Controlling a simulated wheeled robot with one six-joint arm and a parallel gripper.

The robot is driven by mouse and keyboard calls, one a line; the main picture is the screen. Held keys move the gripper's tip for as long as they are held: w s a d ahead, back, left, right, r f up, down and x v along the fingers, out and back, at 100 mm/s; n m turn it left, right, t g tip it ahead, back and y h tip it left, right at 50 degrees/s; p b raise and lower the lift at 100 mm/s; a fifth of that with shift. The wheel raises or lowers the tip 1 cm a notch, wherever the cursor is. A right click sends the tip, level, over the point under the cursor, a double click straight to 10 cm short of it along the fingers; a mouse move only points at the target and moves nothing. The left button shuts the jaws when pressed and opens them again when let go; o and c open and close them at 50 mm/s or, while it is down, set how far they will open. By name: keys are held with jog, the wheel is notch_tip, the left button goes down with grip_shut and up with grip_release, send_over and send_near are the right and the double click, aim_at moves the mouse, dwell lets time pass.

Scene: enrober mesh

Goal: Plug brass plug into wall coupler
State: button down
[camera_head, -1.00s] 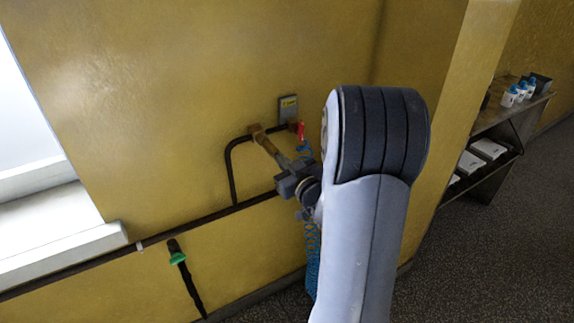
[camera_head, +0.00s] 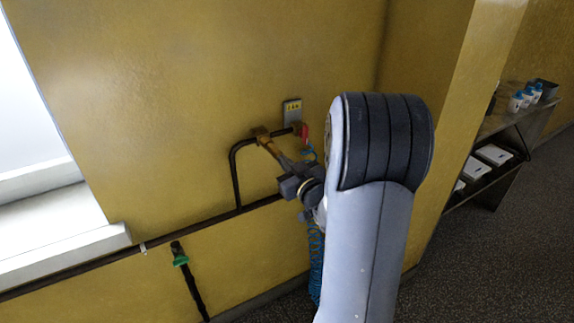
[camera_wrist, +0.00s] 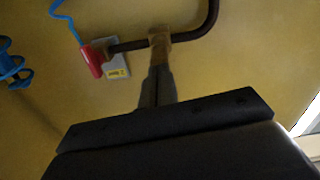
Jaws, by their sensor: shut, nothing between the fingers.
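My gripper (camera_head: 284,162) is shut and empty, its fingers pointing at the wall. In the wrist view the closed fingertips (camera_wrist: 158,74) meet the near end of a brass piece (camera_wrist: 159,48) in line with them. I cannot tell whether they touch it.
A wall plate (camera_head: 292,111) sits just above the red fitting. A dark pipe (camera_head: 190,230) runs low along the wall, with a green-collared pipe (camera_head: 180,259) below it. A window sill (camera_head: 70,250) is at left, a shelf (camera_head: 505,118) with bottles at right. Dark floor is open at right.

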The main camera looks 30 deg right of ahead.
jog(key=shift+r, duration=0.1)
jog(key=s+b, duration=0.2)
jog(key=s, duration=1.1)
jog(key=shift+d, duration=0.25)
jog(key=w+p, duration=0.2)
jog(key=w, duration=1.1)
jog(key=shift+a, duration=0.25)
